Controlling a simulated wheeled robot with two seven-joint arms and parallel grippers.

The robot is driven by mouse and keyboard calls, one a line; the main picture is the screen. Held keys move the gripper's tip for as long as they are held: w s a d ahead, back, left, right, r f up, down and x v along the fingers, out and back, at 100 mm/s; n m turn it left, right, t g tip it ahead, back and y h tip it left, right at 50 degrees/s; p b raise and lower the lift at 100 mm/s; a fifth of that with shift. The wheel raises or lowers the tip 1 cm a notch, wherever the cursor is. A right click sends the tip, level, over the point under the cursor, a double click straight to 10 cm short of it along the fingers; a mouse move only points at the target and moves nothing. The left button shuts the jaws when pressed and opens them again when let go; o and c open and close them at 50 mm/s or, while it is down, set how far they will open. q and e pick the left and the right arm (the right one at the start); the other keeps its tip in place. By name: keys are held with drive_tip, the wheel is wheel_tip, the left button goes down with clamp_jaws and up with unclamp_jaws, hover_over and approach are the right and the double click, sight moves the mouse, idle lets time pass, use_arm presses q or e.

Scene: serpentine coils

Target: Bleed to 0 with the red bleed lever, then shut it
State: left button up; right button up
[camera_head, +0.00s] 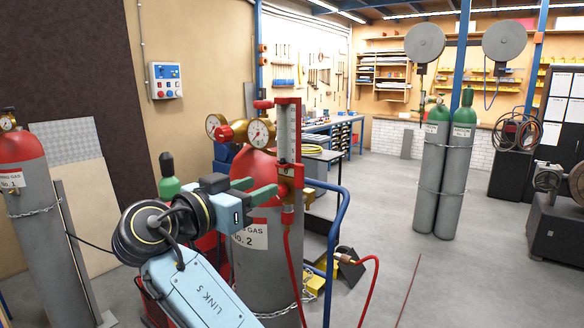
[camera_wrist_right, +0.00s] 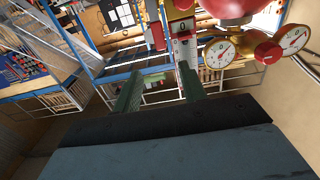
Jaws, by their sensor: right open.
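My right gripper (camera_head: 262,188) is open and empty, with its green fingers just left of the red fitting (camera_head: 291,174) under the upright scale (camera_head: 288,132). Its fingers also show in the right wrist view (camera_wrist_right: 158,72). The scale stands in a red frame beside the red-topped gas cylinder (camera_head: 264,245). A red part (camera_wrist_right: 155,36) shows beyond the fingertips in the wrist view; I cannot tell for certain whether it is the bleed lever. Two gauges (camera_head: 260,132) sit on the brass regulator with a red knob (camera_head: 225,133); their readings are too small to tell. My left gripper is out of view.
A red hose (camera_head: 296,275) hangs from the fitting. A blue rail (camera_head: 337,235) stands right of the cylinder. A second red-topped cylinder (camera_head: 24,200) is at the left. Grey cylinders (camera_head: 457,175) stand farther back. The floor at right centre is mostly clear.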

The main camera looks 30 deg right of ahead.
sight(298, 171)
drive_tip(key=p+x, duration=0.3)
drive_tip(key=x, duration=0.7)
drive_tip(key=shift+r, duration=0.1)
drive_tip(key=shift+p+x, duration=0.4)
drive_tip(key=shift+x, duration=0.45)
drive_tip(key=shift+c, duration=0.3)
clamp_jaws()
